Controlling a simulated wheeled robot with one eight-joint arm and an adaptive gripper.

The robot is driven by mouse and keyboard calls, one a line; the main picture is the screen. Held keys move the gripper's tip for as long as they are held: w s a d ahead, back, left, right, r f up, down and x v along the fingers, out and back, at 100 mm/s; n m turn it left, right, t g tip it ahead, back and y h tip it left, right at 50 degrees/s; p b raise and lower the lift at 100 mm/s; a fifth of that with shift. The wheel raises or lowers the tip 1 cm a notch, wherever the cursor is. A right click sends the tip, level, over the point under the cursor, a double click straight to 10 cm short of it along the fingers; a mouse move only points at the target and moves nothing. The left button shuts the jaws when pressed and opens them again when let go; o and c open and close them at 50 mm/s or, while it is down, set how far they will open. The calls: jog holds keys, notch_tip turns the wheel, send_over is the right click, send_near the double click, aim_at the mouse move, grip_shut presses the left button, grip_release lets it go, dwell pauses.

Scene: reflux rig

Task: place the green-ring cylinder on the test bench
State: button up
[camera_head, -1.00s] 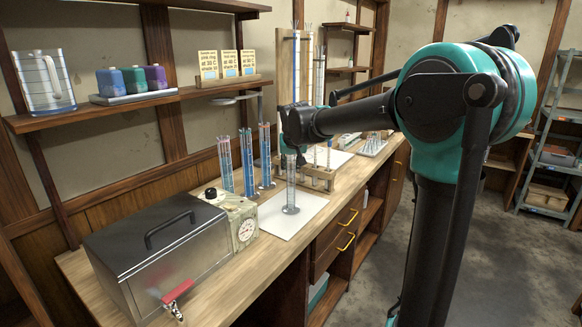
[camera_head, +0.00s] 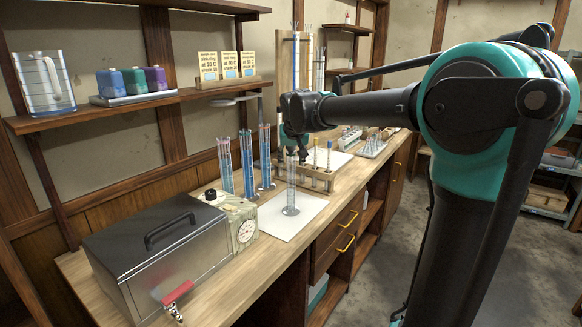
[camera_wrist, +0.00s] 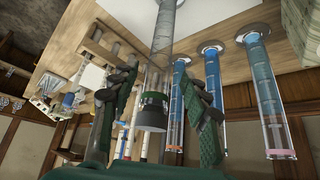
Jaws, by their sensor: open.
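A clear cylinder (camera_head: 291,188) stands upright on a white sheet on the bench. In the wrist view the same clear cylinder (camera_wrist: 163,38) has a dark green ring (camera_wrist: 155,98) near its top end, and its base rests on the pale sheet. My gripper (camera_head: 297,150) is at the cylinder's upper end in the head view. In the wrist view my gripper (camera_wrist: 157,76) is open, its two fingers on either side of the cylinder's top, with gaps visible. Whether either finger touches it I cannot tell.
Several blue-filled cylinders (camera_head: 248,165) stand just left of the white sheet (camera_head: 280,228). A dial box (camera_head: 240,225) and a metal box (camera_head: 155,255) occupy the near bench. A shelf (camera_head: 110,112) runs along the wall.

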jog(key=v, duration=0.7)
jog(key=s+d+f+m+g, duration=0.1)
jog(key=s+d+f, duration=0.55)
jog(key=f, duration=0.25)
jog(key=s+d+f, duration=0.5)
jog(key=d+f, duration=0.3)
jog(key=f, duration=0.2)
jog(key=s+d+f, duration=0.2)
jog(key=s+f, duration=0.4)
jog(key=s, duration=0.1)
jog(key=s+d+f+g, duration=0.1)
jog(key=s+d+f, duration=0.2)
jog(key=s+f, duration=0.4)
jog(key=shift+s+d+h, duration=0.25)
jog(key=shift+s+h, duration=0.15)
jog(key=shift+s, duration=0.4)
